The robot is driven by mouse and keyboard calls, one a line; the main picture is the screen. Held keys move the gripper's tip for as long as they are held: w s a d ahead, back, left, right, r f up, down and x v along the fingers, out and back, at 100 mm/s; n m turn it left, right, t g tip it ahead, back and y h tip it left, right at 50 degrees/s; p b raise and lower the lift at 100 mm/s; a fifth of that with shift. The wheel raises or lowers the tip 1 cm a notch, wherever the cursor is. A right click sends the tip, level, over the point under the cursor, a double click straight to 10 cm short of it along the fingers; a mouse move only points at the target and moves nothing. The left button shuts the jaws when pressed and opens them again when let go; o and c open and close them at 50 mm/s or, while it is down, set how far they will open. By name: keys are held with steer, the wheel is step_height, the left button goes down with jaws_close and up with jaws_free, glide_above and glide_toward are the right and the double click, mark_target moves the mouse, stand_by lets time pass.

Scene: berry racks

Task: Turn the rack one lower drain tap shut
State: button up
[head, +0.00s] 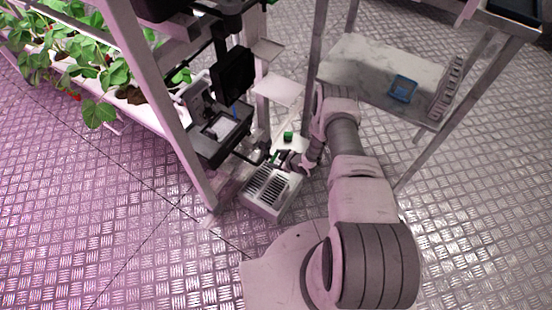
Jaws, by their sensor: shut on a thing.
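My arm reaches down from the front right to the base of the rack (172,120). My gripper (283,158) is low beside the rack's right post, shut on a small dark and green part that looks like the lower drain tap (274,155). The tap is tiny here and partly hidden by the fingers, so the angle of its handle cannot be told. A second small green piece (288,135) shows just behind the gripper on a pale surface.
A grey box with dark slots (283,200) stands on the floor just in front of my gripper. Black equipment (222,135) hangs on the rack close by at left. A shelf (350,62) with a blue tray (403,88) is at right. Strawberry plants (60,50) grow at upper left.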

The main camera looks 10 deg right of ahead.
steer(key=shift+w+r+m+g+y, duration=0.1)
steer(key=shift+w+m+g+y, duration=0.1)
steer(key=shift+m+g+y, duration=0.55)
steer(key=shift+g, duration=0.25)
steer(key=o, duration=1.4)
steer(key=shift+s+d, duration=0.1)
steer(key=p+v, duration=0.2)
steer(key=v, duration=0.3)
steer(key=p+v, duration=0.2)
steer(key=v, duration=0.4)
steer(key=p+v, duration=0.2)
steer(key=v, duration=0.4)
steer(key=shift+s+d, duration=0.1)
steer(key=shift+d, duration=0.25)
